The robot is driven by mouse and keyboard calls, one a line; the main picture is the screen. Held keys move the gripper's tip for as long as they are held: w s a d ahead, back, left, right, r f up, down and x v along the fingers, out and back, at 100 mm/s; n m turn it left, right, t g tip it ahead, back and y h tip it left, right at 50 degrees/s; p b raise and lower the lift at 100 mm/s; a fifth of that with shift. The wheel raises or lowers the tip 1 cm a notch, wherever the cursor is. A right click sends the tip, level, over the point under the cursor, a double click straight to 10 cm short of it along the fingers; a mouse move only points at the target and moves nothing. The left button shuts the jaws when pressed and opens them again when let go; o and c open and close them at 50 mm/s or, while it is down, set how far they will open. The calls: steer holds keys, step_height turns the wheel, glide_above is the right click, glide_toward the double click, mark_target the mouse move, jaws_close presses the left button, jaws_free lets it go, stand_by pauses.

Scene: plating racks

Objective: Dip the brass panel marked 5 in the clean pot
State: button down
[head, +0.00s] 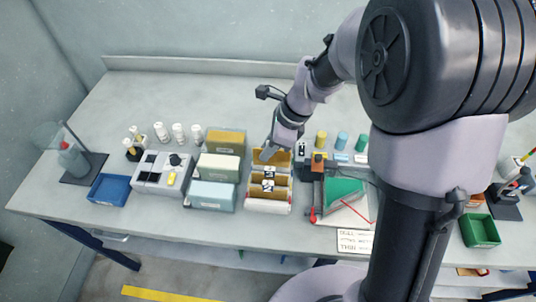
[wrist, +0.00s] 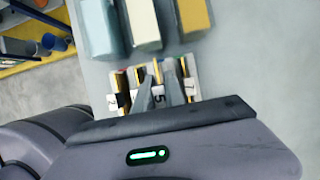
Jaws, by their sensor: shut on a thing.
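The brass panel marked 5 (wrist: 160,98) stands in a white rack (head: 268,208) among other panels with white number tags. My gripper (head: 266,154) is at the back end of this rack. In the wrist view its two fingers (wrist: 162,72) are shut on the panel marked 5, which is still among the rack's panels. Left of the rack stand three pots: one with yellow contents (head: 225,140), one cream (head: 218,167) and one light blue (head: 212,193). I cannot read which is the clean pot. The fingers hide part of the panel.
A grey control box (head: 162,174) and a blue tray (head: 108,189) stand left of the pots. White bottles (head: 178,133) stand behind. Right of the rack are a green item (head: 342,189), coloured bottles (head: 341,140) and a green tray (head: 480,231). The table's back left is clear.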

mark_target(259, 149)
step_height(259, 149, up, 5)
steer(key=shift+p, duration=0.65)
stand_by(1.0)
